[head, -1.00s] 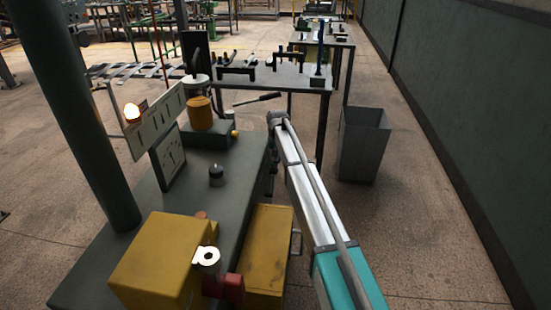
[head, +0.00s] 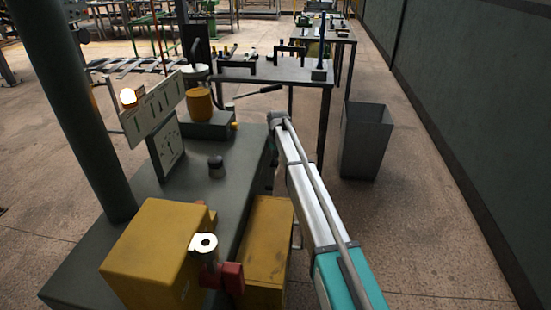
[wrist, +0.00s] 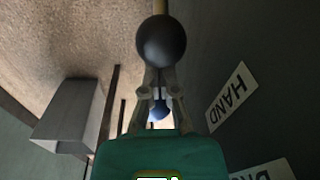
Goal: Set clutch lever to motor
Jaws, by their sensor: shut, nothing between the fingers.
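A black ball knob (wrist: 161,40) on a pale yellow shaft (wrist: 161,7) shows at the top middle of the wrist view. I cannot tell for sure that it is the clutch lever. My gripper (wrist: 161,75) is shut and empty, its fingertips at the knob's lower edge; whether they touch it is unclear. A smaller dark blue ball (wrist: 159,111) shows through the gap between the finger links. A white label reading HAND (wrist: 232,97) is on the dark panel to the right. A second label (wrist: 265,171) is cut off below it.
Floor is clear toward the right wall.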

